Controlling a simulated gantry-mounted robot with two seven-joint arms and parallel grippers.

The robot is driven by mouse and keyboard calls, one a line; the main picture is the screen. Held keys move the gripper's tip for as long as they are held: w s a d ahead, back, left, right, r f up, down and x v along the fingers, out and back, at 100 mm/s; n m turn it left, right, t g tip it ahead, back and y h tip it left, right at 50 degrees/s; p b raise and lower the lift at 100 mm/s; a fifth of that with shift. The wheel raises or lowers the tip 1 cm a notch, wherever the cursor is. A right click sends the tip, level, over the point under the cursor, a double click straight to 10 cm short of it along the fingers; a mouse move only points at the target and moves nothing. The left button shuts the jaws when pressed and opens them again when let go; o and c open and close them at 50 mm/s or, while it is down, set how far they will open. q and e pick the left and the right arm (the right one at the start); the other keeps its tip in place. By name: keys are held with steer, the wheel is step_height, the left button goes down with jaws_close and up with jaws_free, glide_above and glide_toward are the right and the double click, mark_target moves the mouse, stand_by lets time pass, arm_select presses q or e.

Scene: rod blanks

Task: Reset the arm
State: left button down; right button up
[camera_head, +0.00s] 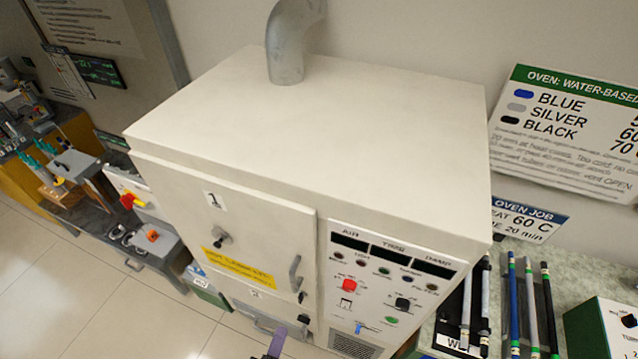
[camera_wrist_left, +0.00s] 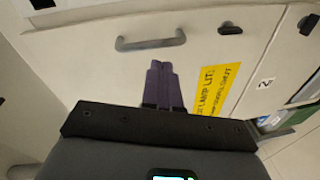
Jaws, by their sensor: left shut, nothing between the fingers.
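My left gripper (camera_head: 276,343) shows at the bottom of the head view, in front of the oven's lower door. In the left wrist view the dark fingers of my left gripper (camera_wrist_left: 160,72) are together with nothing between them. They point toward the oven door (camera_wrist_left: 95,70), below its grey handle (camera_wrist_left: 150,42), and look apart from it. The right gripper is in neither view.
A large cream oven (camera_head: 300,120) with a grey duct (camera_head: 285,50) fills the middle. Its upper door (camera_head: 215,245) looks shut. A control panel (camera_head: 385,285) is on its right. Several rods (camera_head: 531,300) lie on the right counter. Tiled floor (camera_head: 100,310) is clear at lower left.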

arm_select(q)
steer(key=s+a+r+m+g+y+p, duration=0.1)
steer(key=s+a+r+m+g+y, duration=0.2)
steer(key=a+r+m+g, duration=0.35)
steer(key=s+a+m+g+y, duration=0.1)
steer(key=s+a+m+g, duration=0.4)
steer(key=s+m, duration=0.2)
steer(key=s, duration=0.2)
steer(key=shift+s+a+g, duration=0.3)
steer(key=shift+g, duration=0.05)
